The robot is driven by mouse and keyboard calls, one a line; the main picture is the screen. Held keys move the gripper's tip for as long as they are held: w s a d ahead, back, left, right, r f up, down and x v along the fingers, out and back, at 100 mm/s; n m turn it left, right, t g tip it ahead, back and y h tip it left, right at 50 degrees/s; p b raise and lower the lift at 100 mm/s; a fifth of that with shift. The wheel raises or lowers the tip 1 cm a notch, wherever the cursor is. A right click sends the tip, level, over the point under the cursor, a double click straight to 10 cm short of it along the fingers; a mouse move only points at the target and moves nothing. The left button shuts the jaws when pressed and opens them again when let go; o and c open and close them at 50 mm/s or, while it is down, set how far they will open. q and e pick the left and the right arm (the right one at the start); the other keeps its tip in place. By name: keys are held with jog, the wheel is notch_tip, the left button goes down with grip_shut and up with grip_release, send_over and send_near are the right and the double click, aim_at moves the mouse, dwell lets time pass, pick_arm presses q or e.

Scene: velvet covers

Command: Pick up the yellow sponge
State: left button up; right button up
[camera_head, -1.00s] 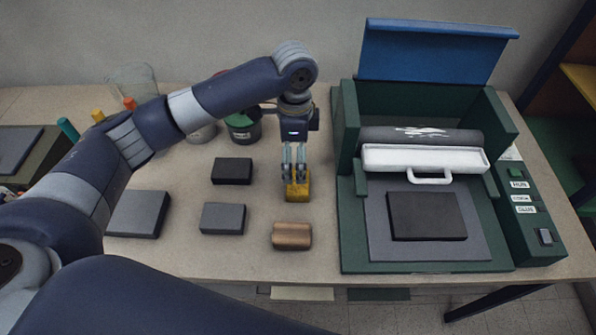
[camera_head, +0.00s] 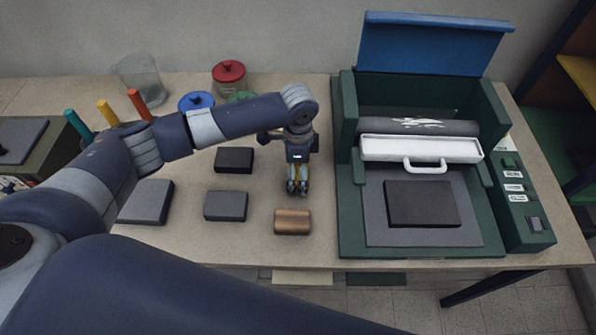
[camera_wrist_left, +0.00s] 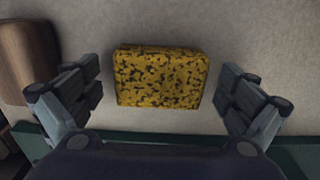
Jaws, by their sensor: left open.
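The yellow sponge (camera_wrist_left: 160,76) has dark speckles and lies on the table, centred between the fingers in the left wrist view. My left gripper (camera_head: 298,187) points down over it, with its fingers spread to either side. Gaps show between the sponge and both fingers in the wrist view. In the head view the fingers and wrist hide most of the sponge, and only a little yellow shows among them. My right gripper is not in view.
A brown block (camera_head: 293,221) lies just in front of the gripper. Grey and black blocks (camera_head: 226,206) (camera_head: 234,160) lie to the left. The green press (camera_head: 347,200) stands close on the right. Lidded jars (camera_head: 229,77) and a glass beaker (camera_head: 139,78) stand behind.

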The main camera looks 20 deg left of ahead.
aim_at(298, 170)
pick_arm(q)
jog(key=c, duration=0.7)
jog(key=shift+c, duration=1.3)
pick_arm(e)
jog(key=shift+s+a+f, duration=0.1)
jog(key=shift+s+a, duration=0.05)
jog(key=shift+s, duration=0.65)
pick_arm(q)
jog(key=shift+r, duration=0.1)
jog(key=shift+r, duration=0.25)
notch_tip(298, 170, up, 9)
jog(key=shift+f+b, duration=0.2)
jog(key=shift+b, duration=0.7)
jog(key=shift+r, duration=0.4)
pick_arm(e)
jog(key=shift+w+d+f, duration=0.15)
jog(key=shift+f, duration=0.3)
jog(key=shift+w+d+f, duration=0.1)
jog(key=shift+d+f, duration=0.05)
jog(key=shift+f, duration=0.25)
pick_arm(q)
jog(key=shift+o, duration=0.3)
